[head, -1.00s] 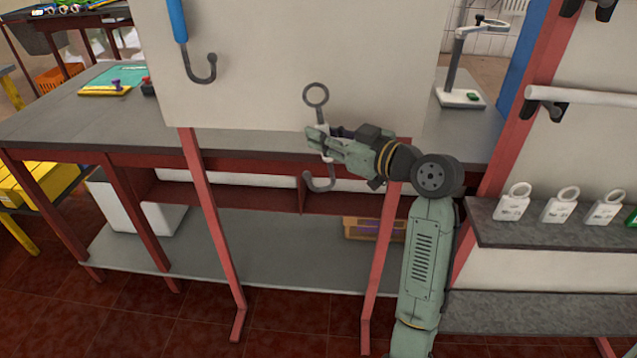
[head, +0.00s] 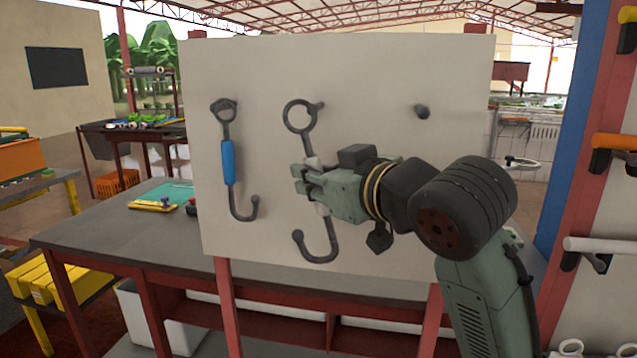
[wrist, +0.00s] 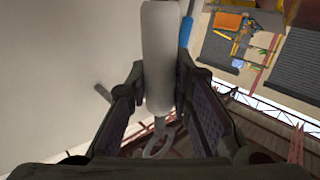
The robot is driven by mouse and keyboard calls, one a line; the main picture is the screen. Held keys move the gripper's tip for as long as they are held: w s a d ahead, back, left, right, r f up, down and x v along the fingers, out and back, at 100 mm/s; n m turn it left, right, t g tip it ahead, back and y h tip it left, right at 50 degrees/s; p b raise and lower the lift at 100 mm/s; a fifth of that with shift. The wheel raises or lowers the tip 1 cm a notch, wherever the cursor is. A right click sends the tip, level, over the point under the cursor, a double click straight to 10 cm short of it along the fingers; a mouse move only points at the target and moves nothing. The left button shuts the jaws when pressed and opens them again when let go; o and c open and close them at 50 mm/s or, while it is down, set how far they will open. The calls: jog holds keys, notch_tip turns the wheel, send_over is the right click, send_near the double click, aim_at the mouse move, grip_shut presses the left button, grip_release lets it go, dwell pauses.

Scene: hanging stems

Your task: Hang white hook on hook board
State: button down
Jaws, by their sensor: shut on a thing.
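The white hook (head: 322,209) has a dark grey ring at the top, a white grip and a curved end at the bottom. My gripper (head: 310,183) is shut on its white grip and holds it roughly upright before the hook board (head: 380,70). In the wrist view the white grip (wrist: 158,55) is between both fingers, with the ring beyond. A middle peg shows at the ring's right edge in the head view; I cannot tell whether the ring is around it. A blue-gripped hook (head: 228,163) hangs on the left peg. The right peg (head: 422,111) is bare.
A grey workbench (head: 110,232) stands behind the board. A red post and rack with horizontal handles (head: 600,246) stand close on the right. A yellow box (head: 65,290) is at the lower left. Open space shows above the board.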

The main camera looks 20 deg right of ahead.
jog(key=w+d, duration=0.2)
jog(key=w, duration=0.1)
jog(key=w+d, duration=0.1)
jog(key=shift+w+d+p, duration=0.1)
jog(key=shift+w+p, duration=0.25)
jog(key=shift+w, duration=0.3)
jog(key=shift+w+d, duration=0.55)
jog(key=shift+w, duration=0.35)
jog(key=shift+w+d, duration=0.6)
jog(key=shift+w, duration=0.3)
jog(key=shift+w+d, duration=0.55)
jog(key=shift+w, duration=0.35)
dwell(3.1)
jog(key=shift+d+f, duration=0.3)
jog(key=shift+f, duration=0.1)
dwell(0.8)
